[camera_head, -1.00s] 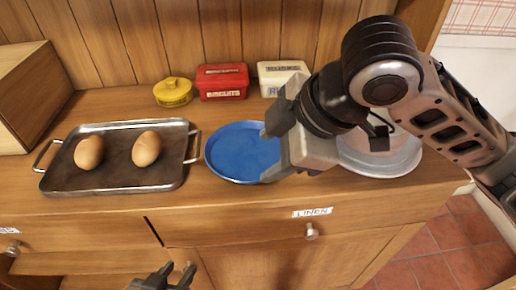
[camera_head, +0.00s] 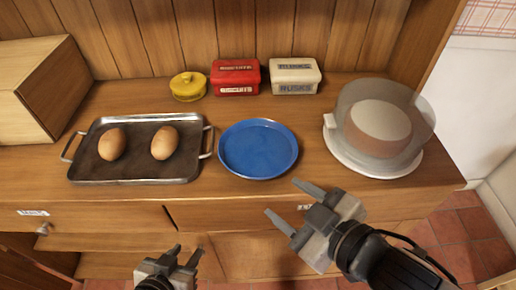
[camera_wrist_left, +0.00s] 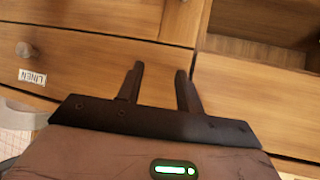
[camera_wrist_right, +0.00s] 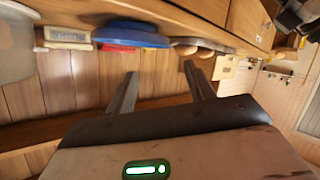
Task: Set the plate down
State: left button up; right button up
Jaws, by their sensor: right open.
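The blue plate (camera_head: 258,149) lies flat on the wooden counter, between the metal tray and the cake stand. It also shows at the top of the right wrist view (camera_wrist_right: 130,33). My right gripper (camera_head: 282,203) is open and empty, in front of the plate and apart from it, near the counter's front edge. My left gripper (camera_head: 184,256) is low in front of the drawers, below the counter top. Its two fingers stand apart in the left wrist view (camera_wrist_left: 158,85), with nothing between them.
A metal tray (camera_head: 140,175) with two eggs stands left of the plate. A cake stand with a clear dome (camera_head: 385,125) stands right. A yellow pot (camera_head: 188,87), a red tin (camera_head: 235,77) and a white tin (camera_head: 294,76) stand behind. A wooden box (camera_head: 40,95) is far left.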

send_near(235, 167)
jog(key=shift+w+a+f, duration=0.15)
jog(key=shift+w, duration=0.35)
jog(key=shift+w+a+f, duration=0.15)
jog(key=shift+w, duration=0.35)
jog(key=shift+a+p+x, duration=0.15)
jog(key=shift+p+x, duration=0.1)
jog(key=shift+x, duration=1.1)
jog(key=shift+a+p+x, duration=0.15)
jog(key=shift+p+x, duration=0.1)
jog(key=shift+x, duration=1.1)
jog(key=shift+s+r, duration=0.15)
jog(key=shift+s, duration=0.05)
grip_shut()
jog(key=shift+d, duration=0.1)
